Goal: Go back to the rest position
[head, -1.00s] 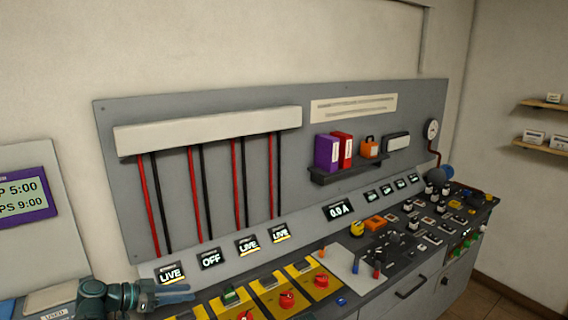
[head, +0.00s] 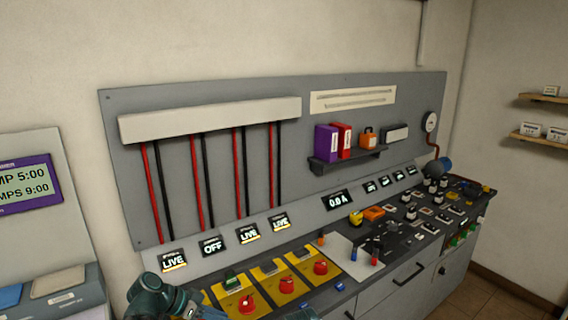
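My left arm shows at the bottom left of the head view, in front of the console near the leftmost LIVE display (head: 173,261). Its teal wrist points down and right, and its fingertips are not clear at the bottom edge, so I cannot tell whether that gripper is open or shut. My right gripper is not in view. The console (head: 405,275) holds yellow switch panels with red rotary knobs (head: 287,285). The displays read LIVE, OFF (head: 213,246), LIVE, LIVE from left to right.
A grey back panel (head: 300,190) carries red and black cables and a small shelf (head: 345,161) with purple and red binders. A meter display (head: 337,200) reads 0.0 A. A purple-framed screen (head: 27,186) stands at the left. Wall shelves (head: 541,141) are at the right.

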